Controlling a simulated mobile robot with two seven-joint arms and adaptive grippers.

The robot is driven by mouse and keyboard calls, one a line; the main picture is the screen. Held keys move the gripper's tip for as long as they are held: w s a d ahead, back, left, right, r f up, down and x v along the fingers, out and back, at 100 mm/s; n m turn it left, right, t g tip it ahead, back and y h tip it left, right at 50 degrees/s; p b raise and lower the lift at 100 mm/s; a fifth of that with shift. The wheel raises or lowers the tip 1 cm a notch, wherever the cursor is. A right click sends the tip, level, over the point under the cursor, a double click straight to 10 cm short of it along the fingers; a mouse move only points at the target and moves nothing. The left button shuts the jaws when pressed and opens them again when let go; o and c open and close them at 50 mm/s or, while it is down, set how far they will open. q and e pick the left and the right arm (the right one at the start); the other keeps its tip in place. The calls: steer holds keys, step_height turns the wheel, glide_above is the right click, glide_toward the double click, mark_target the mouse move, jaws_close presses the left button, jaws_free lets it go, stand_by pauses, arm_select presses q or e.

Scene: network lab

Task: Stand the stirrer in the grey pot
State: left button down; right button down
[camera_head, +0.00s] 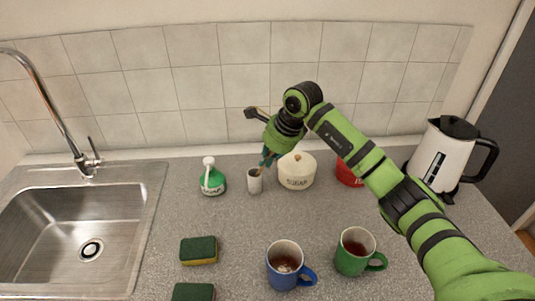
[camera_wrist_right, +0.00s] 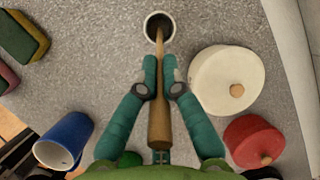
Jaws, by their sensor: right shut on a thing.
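The stirrer (camera_wrist_right: 159,122) is a brown wooden stick; a short piece of it shows in the head view (camera_head: 261,170). My right gripper (camera_wrist_right: 162,80) is shut on it. In the head view this gripper (camera_head: 266,160) is just above the grey pot. The grey pot (camera_head: 254,185) is a small, light, narrow cup standing upright on the counter; its round rim and dark inside show in the wrist view (camera_wrist_right: 149,28). The stirrer's far end lies across the pot's mouth; I cannot tell how deep it reaches. My left gripper is not in view.
A sugar jar (camera_head: 296,174) stands close right of the pot, with a red jar (camera_head: 347,174) beyond. A green soap bottle (camera_head: 212,180) stands left. A blue mug (camera_head: 283,270), green mug (camera_head: 350,262) and sponge (camera_head: 198,250) are nearer. A kettle (camera_head: 437,155) stands right, a sink (camera_head: 75,230) left.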

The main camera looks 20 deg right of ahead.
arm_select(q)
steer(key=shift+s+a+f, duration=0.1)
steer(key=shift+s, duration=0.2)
arm_select(e)
steer(key=shift+f+b, duration=0.25)
steer(key=shift+b, duration=0.05)
steer(key=c, duration=1.4)
jaws_free()
steer(key=shift+r, duration=0.1)
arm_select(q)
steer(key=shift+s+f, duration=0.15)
arm_select(e)
steer(key=shift+r, duration=0.1)
